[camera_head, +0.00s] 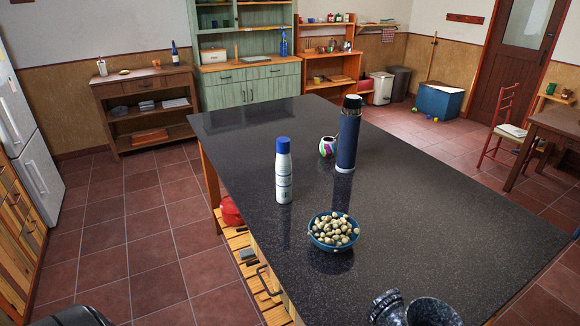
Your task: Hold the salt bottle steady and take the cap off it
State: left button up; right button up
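A white and light-blue bottle with a blue cap (283,145), which I take for the salt bottle (283,180), stands upright on the dark speckled counter (430,220), near its left edge. The cap sits on top of the bottle. Its label is too small to read. Nothing touches the bottle. Neither of my grippers shows in the head view. Only dark parts, apparently of my arms, show at the bottom left corner and the bottom edge right of centre.
A tall dark-blue flask (348,140) and a small colourful pot (327,147) stand behind and right of the bottle. A blue bowl (333,244) of small round pale things stands in front. The counter's right side is clear. Drawers and shelving lie below its left edge.

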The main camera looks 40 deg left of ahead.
aim_at(284, 164)
jog(key=k+j, duration=0.15)
jog(key=j, duration=0.3)
jog(key=k+j+u, duration=0.1)
jog(key=j, duration=0.35)
jog(key=k+j+u, duration=0.1)
jog(key=j, duration=0.35)
jog(key=k, duration=0.05)
